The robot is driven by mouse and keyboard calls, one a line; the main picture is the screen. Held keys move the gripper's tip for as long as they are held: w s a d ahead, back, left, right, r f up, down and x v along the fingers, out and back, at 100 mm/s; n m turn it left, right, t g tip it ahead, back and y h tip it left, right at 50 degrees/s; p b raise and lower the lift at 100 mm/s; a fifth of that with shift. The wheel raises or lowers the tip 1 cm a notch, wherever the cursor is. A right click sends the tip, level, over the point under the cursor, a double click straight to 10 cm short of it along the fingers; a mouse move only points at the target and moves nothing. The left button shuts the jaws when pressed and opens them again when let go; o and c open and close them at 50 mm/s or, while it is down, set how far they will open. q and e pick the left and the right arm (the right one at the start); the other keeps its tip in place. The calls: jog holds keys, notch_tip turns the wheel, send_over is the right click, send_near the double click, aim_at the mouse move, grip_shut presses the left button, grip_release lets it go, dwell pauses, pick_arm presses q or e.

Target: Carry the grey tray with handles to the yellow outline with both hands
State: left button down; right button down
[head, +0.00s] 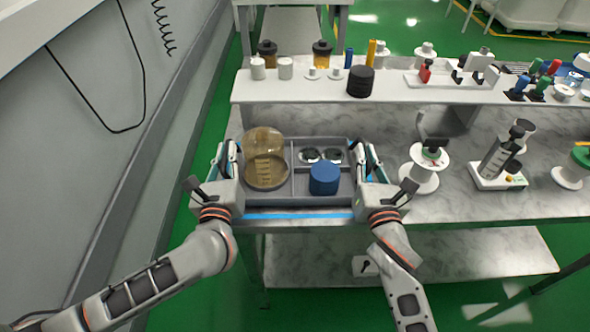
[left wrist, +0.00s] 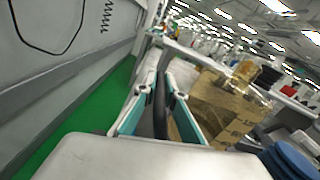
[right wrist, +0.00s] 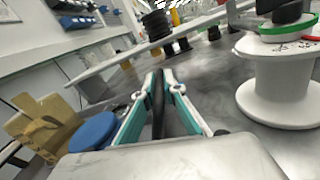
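The grey tray (head: 268,202) is over the left end of the marble-topped table in the head view. My right gripper (head: 366,160) is likewise closed about a dark bar (right wrist: 158,105) at the right end. A blue outline strip (head: 300,215) shows along the tray's front. I cannot make out a full yellow outline.
A white spool-like stand (head: 420,170) is close right of my right gripper. A device with a grey cylinder (head: 498,160) stands further right. A raised white shelf (head: 300,93) with jars and a black stack (head: 360,82) runs behind. A grey wall (head: 100,130) is at left.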

pick_arm(q)
jog(key=shift+r, duration=0.2)
pick_arm(e)
jog(key=shift+r, duration=0.2)
